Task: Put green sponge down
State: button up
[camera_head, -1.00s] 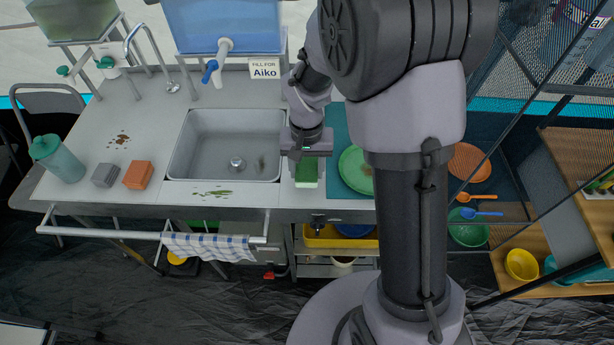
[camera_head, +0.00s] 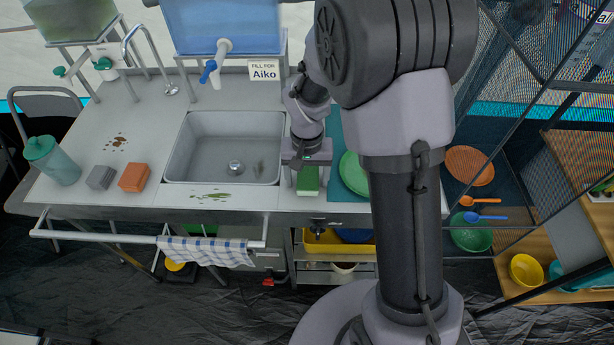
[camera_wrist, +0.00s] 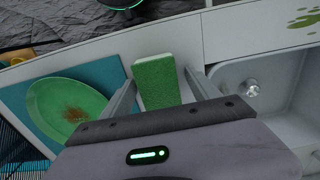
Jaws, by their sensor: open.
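The green sponge (camera_head: 308,180) sits on the counter strip between the sink and the teal mat, near the counter's front edge. In the wrist view the sponge (camera_wrist: 157,81) has a green top and a pale side. My gripper (camera_head: 307,172) is right over it, pointing down. In the wrist view my gripper (camera_wrist: 162,85) has one finger on each side of the sponge, with a visible gap on at least the right side. The gripper is open. The sponge appears to rest on the counter; its underside is hidden.
The sink (camera_head: 225,148) is left of the sponge. A green plate (camera_wrist: 65,108) with a brown stain lies on the teal mat (camera_wrist: 98,73). A grey sponge (camera_head: 100,177), an orange sponge (camera_head: 134,177) and a teal bottle (camera_head: 53,160) stand at the left. Stains mark the counter.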

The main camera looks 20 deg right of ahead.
notch_tip(320, 180, up, 13)
jog(key=p, duration=0.5)
notch_tip(320, 180, up, 7)
jog(key=t, duration=0.2)
send_over(307, 178)
jog(key=s, duration=0.3)
jog(key=s+a+r+t+y, duration=0.1)
jog(key=s+r, duration=0.3)
jog(key=s, duration=0.4)
jog(key=s+a+r+t+y, duration=0.1)
jog(key=s+r, duration=0.3)
jog(key=s, duration=0.4)
jog(key=shift+a+m+t, duration=0.4)
jog(key=shift+a+t, duration=0.5)
jog(key=shift+w, duration=0.1)
